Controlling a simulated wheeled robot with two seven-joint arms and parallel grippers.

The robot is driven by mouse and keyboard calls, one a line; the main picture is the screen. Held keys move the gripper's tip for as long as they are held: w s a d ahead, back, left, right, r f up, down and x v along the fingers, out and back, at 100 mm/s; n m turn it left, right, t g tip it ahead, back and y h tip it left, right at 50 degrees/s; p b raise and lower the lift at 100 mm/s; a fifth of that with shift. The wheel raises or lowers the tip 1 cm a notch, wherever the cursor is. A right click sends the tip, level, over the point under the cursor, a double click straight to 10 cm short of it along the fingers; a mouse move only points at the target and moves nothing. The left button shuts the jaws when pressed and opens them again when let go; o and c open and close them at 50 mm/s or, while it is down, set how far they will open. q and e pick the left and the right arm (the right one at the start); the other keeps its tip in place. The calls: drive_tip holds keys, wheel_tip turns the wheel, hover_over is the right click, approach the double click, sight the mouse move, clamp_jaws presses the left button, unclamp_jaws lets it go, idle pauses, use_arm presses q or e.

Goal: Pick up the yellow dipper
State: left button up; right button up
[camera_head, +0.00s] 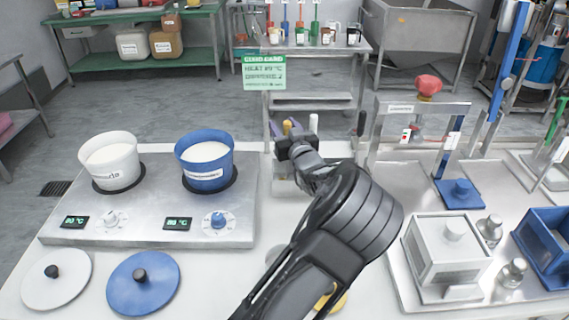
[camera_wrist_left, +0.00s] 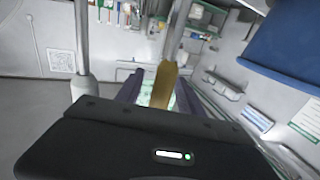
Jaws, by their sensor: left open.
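The yellow dipper shows only in part. In the left wrist view, the yellow handle (camera_wrist_left: 164,84) stands between the spread fingers of my left gripper (camera_wrist_left: 155,90). The jaws are open, and I cannot tell whether either finger touches the handle. The lower part of the dipper is hidden behind the gripper body. My right gripper is not in view.
A white pot (camera_head: 112,165) and a blue pot (camera_head: 206,170) stand on the hotplate (camera_head: 150,235) at left. A white-topped handle (camera_head: 313,122) rises just right of my gripper. A metal box (camera_head: 430,265) and a red-knobbed press frame (camera_head: 425,108) stand at right.

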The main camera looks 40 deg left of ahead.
use_arm(q)
drive_tip(key=shift+c, duration=0.2)
clamp_jaws()
idle(0.5)
